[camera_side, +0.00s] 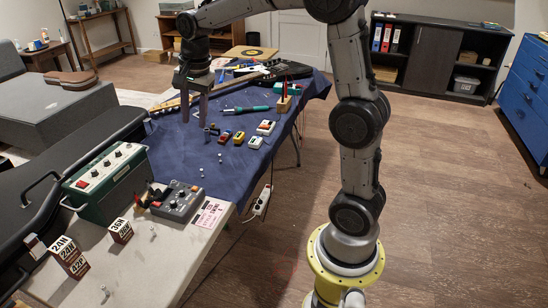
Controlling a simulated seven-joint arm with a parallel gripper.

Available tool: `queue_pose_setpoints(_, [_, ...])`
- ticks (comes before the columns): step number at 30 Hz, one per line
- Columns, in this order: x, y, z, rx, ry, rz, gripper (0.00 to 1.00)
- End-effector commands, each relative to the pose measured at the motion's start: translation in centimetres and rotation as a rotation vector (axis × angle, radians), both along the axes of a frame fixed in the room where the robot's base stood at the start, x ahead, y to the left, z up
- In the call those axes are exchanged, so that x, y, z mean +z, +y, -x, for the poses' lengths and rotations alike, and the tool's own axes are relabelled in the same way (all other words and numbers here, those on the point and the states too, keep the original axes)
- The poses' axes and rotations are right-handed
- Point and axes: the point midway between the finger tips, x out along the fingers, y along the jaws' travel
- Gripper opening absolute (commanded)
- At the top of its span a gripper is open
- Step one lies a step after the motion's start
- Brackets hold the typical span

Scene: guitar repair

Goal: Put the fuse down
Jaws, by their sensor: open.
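My gripper (194,117) points down over the blue cloth (185,150) on the table. Its two fingers are apart, and I see nothing held between them. Several tiny pale pieces lie on the table. One piece (202,173) and another piece (220,158) are on the blue cloth, right of and nearer than my fingertips. Another piece (153,229) is on the pale tabletop near the front. They are too small to tell which is the fuse. Whether the fingertips touch the cloth is not clear.
Small pedals (239,138) and dark knob-like parts (212,130) stand right of my fingertips. A green-handled tool (252,109) and a guitar (275,72) lie behind. A green amplifier box (105,178), a grey device (178,200) and labelled boxes (68,257) stand in front.

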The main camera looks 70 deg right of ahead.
Motion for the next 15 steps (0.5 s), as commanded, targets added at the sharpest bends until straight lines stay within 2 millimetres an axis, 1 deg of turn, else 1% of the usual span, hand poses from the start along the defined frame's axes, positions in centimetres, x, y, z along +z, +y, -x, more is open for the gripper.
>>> queue_pose_setpoints(1, [1.3,1.5,2.0,0.109,-0.023,0.026,0.4])
queue_pose_setpoints(3, [2.4,3.1,4.7,0.268,-0.045,0.066,0.4])
queue_pose_setpoints(7, [3.5,5.7,9.8,0.56,-0.087,0.149,0.4])
queue_pose_setpoints(8, [3.6,6.3,11.0,0.627,-0.096,0.169,0.4])
queue_pose_setpoints(9, [3.6,7.0,12.7,0.716,-0.108,0.199,0.4])
queue_pose_setpoints(11, [3.4,7.9,15.0,0.848,-0.127,0.243,0.4])
queue_pose_setpoints(12, [3.1,8.4,16.6,0.932,-0.138,0.274,0.4])
queue_pose_setpoints(15, [2.2,9.3,19.8,1.12,-0.161,0.345,0.4])
